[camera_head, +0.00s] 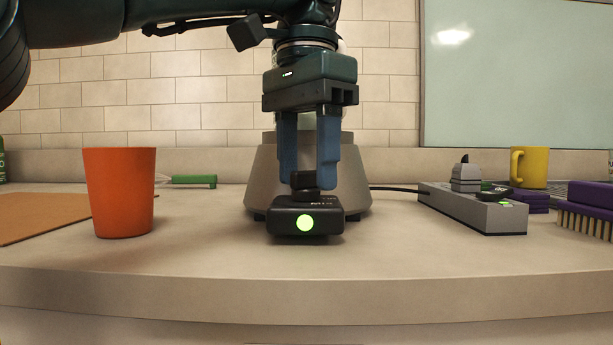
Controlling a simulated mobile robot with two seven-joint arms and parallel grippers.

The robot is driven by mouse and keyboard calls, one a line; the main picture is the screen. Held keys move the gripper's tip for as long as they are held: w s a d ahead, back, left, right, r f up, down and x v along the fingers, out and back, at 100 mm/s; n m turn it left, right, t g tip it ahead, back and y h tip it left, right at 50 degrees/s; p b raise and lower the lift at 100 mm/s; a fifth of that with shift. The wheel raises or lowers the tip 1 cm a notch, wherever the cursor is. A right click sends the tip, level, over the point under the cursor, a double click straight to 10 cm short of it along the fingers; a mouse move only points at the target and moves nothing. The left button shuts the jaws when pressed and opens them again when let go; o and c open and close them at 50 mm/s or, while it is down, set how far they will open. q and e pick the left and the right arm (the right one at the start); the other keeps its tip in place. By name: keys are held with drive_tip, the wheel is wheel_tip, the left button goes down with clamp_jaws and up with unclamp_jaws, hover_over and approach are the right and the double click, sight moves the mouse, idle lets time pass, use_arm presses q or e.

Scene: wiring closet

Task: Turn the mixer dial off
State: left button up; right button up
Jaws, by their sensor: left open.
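A small black box (292,226) with a lit green light on its front sits on the counter in the middle of the head view. A dark dial (304,181) stands on top of it. My left gripper (307,178) points straight down over the box, its blue fingers open. The fingertips are at the dial's height, one on each side of it in the picture; I cannot tell whether they touch it. Behind stands a grey tapered appliance base (262,185), probably the mixer, its upper part mostly hidden by my gripper. My right gripper is out of view.
An orange cup (120,192) stands to the left, by a brown board (38,215). To the right are a grey power strip (470,208) with a plug, a yellow mug (530,167) and a purple brush (590,205). The counter front (400,270) is clear.

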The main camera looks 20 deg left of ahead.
use_arm(q)
drive_tip(key=shift+r, duration=0.1)
wheel_tip(320, 180, up, 6)
drive_tip(key=p, duration=0.6)
wheel_tip(320, 180, up, 13)
drive_tip(key=p, duration=1.1)
